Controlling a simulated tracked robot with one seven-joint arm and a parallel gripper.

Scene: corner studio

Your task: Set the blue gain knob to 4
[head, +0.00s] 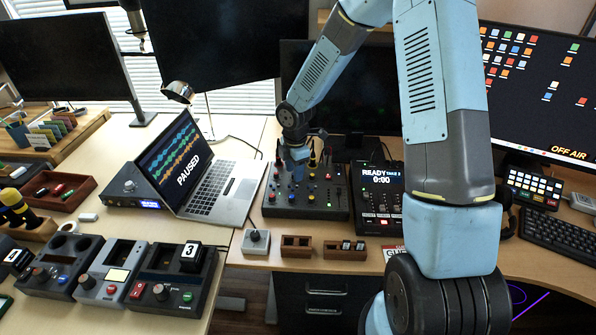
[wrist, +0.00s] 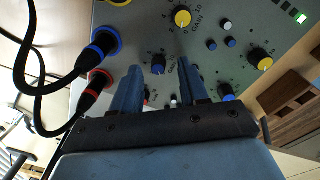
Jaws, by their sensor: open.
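The grey mixer panel (head: 325,207) lies on the desk under my arm. In the wrist view, a dark blue knob (wrist: 158,65) with small dial markings sits on the panel, between the fingertips of my gripper (wrist: 160,72). The fingers are apart on either side of it, with visible gaps, so my gripper is open and holds nothing. The knob's setting is too small to read. A yellow knob (wrist: 182,17) labelled GAIN is beyond it. In the head view, my gripper (head: 299,158) is low over the mixer's back part and hides some of its controls.
Black cables with blue-ringed (wrist: 105,40) and red-ringed (wrist: 100,78) plugs stand left of my fingers. Another yellow knob (wrist: 260,58) is at the right. A laptop (head: 212,190) stands left of the mixer, and a recorder showing READY (head: 378,195) stands right of it.

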